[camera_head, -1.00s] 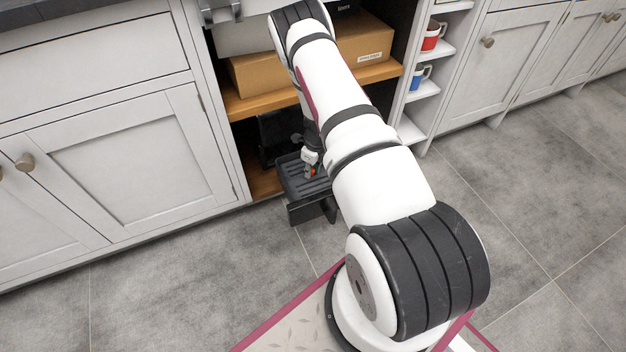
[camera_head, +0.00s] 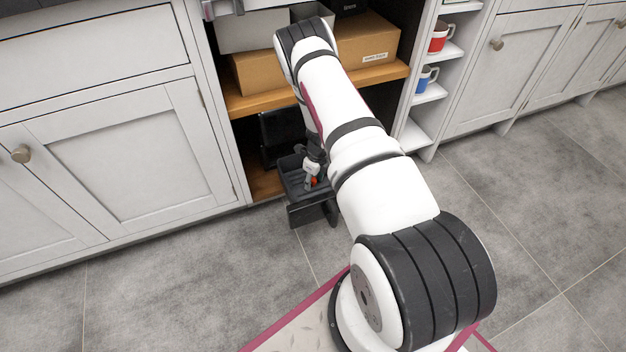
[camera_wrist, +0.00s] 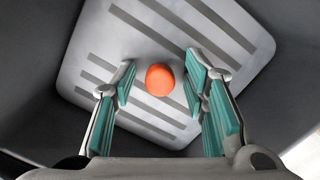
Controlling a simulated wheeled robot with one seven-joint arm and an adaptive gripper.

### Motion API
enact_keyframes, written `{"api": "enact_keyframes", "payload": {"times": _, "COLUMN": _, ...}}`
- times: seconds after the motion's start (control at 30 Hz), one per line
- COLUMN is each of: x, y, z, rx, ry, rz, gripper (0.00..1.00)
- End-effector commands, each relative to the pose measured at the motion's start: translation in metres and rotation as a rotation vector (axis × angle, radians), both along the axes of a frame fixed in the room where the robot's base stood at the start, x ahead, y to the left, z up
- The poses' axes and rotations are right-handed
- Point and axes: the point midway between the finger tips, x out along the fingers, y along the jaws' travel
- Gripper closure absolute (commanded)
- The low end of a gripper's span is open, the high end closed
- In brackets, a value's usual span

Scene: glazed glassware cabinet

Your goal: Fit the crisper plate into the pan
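The crisper plate (camera_wrist: 150,55) is a light grey slotted plate with rounded corners and an orange knob (camera_wrist: 160,80) at its middle. In the wrist view it lies below my gripper, with dark walls of the pan (camera_wrist: 40,55) around it. The dark drawer-like pan (camera_head: 312,214) sticks out of the low cabinet opening in the head view. In the head view the knob shows as a small orange spot (camera_head: 314,182). I cannot tell whether the plate sits fully flat.
A wooden shelf (camera_head: 262,99) with cardboard boxes (camera_head: 362,45) is above the pan. Narrow side shelves hold a red mug (camera_head: 437,40) and a blue mug (camera_head: 425,78). A closed cabinet door (camera_head: 140,150) is on the left. The tiled floor in front is clear.

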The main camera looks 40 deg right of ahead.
Motion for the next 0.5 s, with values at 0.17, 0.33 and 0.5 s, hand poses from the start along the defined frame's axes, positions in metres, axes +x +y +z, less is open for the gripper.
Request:
{"api": "enact_keyframes", "payload": {"times": 0.17, "x": 0.000, "y": 0.000, "z": 0.000, "rx": 0.000, "ry": 0.000, "rz": 0.000, "gripper": 0.60}}
{"api": "enact_keyframes", "payload": {"times": 0.33, "x": 0.000, "y": -0.001, "z": 0.012, "rx": -0.001, "ry": -0.001, "rz": 0.000, "gripper": 0.60}}
{"api": "enact_keyframes", "payload": {"times": 0.5, "x": -0.004, "y": -0.002, "z": 0.045, "rx": -0.001, "ry": -0.001, "rz": 0.000, "gripper": 0.60}}
